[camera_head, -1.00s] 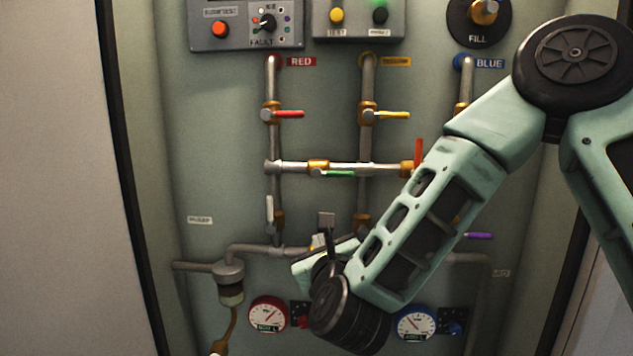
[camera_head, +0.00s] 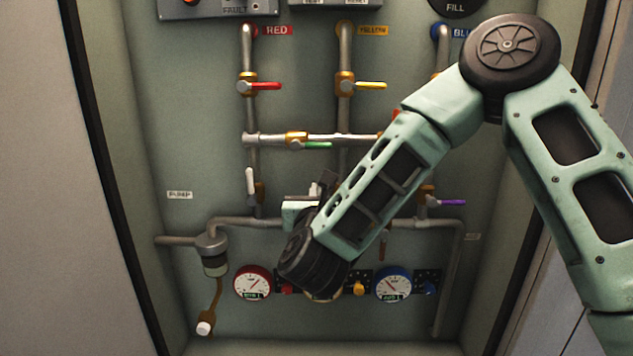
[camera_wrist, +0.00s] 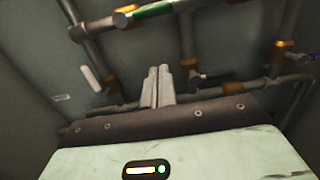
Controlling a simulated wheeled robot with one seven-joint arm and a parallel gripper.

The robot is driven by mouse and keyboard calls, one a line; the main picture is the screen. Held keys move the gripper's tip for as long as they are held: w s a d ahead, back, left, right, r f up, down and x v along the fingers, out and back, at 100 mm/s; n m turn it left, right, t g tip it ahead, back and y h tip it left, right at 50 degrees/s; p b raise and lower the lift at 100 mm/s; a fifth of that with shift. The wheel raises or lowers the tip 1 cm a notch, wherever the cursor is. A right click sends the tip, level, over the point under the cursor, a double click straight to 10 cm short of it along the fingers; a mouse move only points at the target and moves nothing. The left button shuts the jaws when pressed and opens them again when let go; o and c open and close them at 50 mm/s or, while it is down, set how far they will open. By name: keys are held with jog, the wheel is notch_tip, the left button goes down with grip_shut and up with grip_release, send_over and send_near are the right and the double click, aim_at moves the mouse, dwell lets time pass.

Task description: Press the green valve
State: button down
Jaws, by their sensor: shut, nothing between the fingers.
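The green valve (camera_head: 317,145) is a green lever on the horizontal pipe between the red and yellow lines, lying along the pipe. In the wrist view the green lever (camera_wrist: 153,10) is at the top edge, above and beyond the fingers. My gripper (camera_wrist: 158,85) is shut and empty, its two fingers together and pointing toward the panel. In the head view my gripper is mostly hidden behind my forearm and wrist, below the green lever and apart from it.
A red lever (camera_head: 265,86) and a yellow lever (camera_head: 370,86) sit above. A white lever (camera_head: 250,183) is at lower left, a purple lever (camera_head: 452,202) at right. Gauges, one red (camera_head: 253,283) and one blue (camera_head: 394,284), line the bottom. Side walls enclose the bay.

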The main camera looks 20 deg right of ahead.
aim_at(313, 146)
jog(key=w+d+r+p, duration=0.2)
jog(key=w+r+p, duration=0.2)
jog(key=w, duration=0.3)
jog(key=shift+w+d+r+p, duration=0.2)
jog(key=shift+w+d+p, duration=0.15)
jog(key=shift+p, duration=0.5)
